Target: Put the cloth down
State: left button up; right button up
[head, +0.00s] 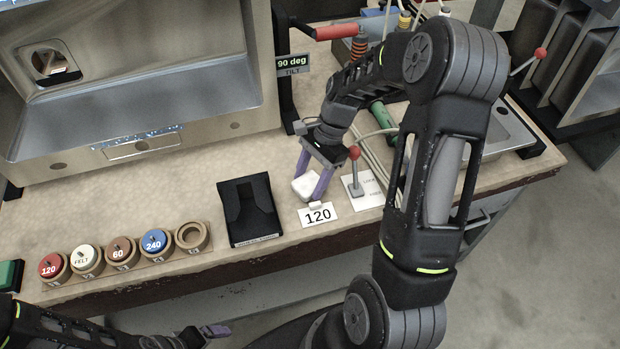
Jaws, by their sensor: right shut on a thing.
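The cloth (303,187) is a small white bundle at the front of the bench, just behind the white "120" card. My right gripper (313,188) points down with its purple fingers on either side of the cloth and is shut on it. The cloth is at or very near the bench top; I cannot tell whether it touches. My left gripper (213,332) is low at the bottom edge, in front of the bench and away from the cloth. Its fingers are too small and dark to read.
A black holder (250,208) stands left of the cloth. The "120" card (318,214) lies in front, and a red-knobbed lever (355,170) stands close to the right. Several round discs in wooden cups (120,252) line the front left. A metal basin (130,80) stands behind.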

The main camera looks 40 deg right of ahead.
jog(key=shift+f, duration=0.1)
jog(key=o, duration=1.1)
jog(key=shift+c, duration=0.2)
jog(key=v, duration=1.2)
